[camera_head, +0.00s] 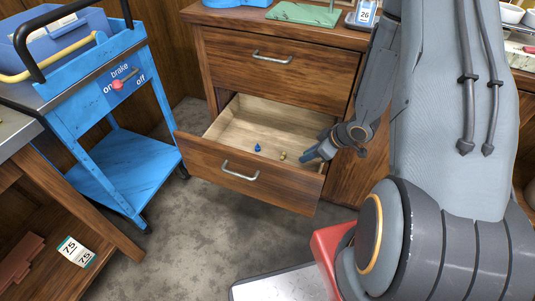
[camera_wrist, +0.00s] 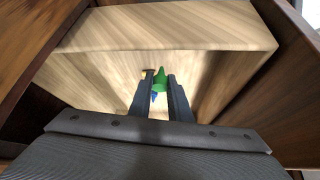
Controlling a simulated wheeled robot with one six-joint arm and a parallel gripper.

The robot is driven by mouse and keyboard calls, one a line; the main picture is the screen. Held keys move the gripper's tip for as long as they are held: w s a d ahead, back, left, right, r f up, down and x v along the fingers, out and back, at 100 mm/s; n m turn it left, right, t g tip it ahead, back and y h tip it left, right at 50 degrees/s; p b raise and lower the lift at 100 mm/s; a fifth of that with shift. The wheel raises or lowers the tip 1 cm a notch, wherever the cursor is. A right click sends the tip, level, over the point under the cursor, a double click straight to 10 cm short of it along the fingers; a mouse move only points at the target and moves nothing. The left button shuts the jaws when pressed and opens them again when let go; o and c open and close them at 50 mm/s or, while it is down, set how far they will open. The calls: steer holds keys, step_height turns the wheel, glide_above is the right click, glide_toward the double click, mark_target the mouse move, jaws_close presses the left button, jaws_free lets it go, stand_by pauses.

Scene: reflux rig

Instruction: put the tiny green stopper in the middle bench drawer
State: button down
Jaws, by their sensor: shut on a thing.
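The tiny green stopper (camera_wrist: 160,80) is between the fingertips of my gripper (camera_wrist: 160,84) in the wrist view, and the jaws are shut on it. In the head view my gripper (camera_head: 312,154) is at the right side of the open drawer (camera_head: 225,164), over its inside; the green stopper cannot be made out there. The open drawer is the one below a shut drawer (camera_head: 275,65); whether another drawer lies under it is hidden.
A small blue stopper (camera_head: 257,148) and a small yellowish piece (camera_head: 282,156) lie on the drawer's floor. A blue cart (camera_head: 120,165) stands to the left. The drawer's left and back floor is clear.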

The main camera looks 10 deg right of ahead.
steer(key=w+a+f, duration=0.1)
steer(key=w+a, duration=0.3)
steer(key=w+a+f+b, duration=0.1)
steer(key=w+a, duration=0.3)
steer(key=w+a+f+b, duration=0.1)
steer(key=w+a, duration=0.3)
steer(key=w, duration=0.1)
steer(key=shift+w+f, duration=0.1)
steer(key=shift+f, duration=0.05)
steer(key=shift+f+b, duration=0.4)
steer(key=shift+f, duration=1.55)
steer(key=shift+f, duration=0.1)
steer(key=c, duration=1.6)
jaws_free()
steer(key=shift+c, duration=0.2)
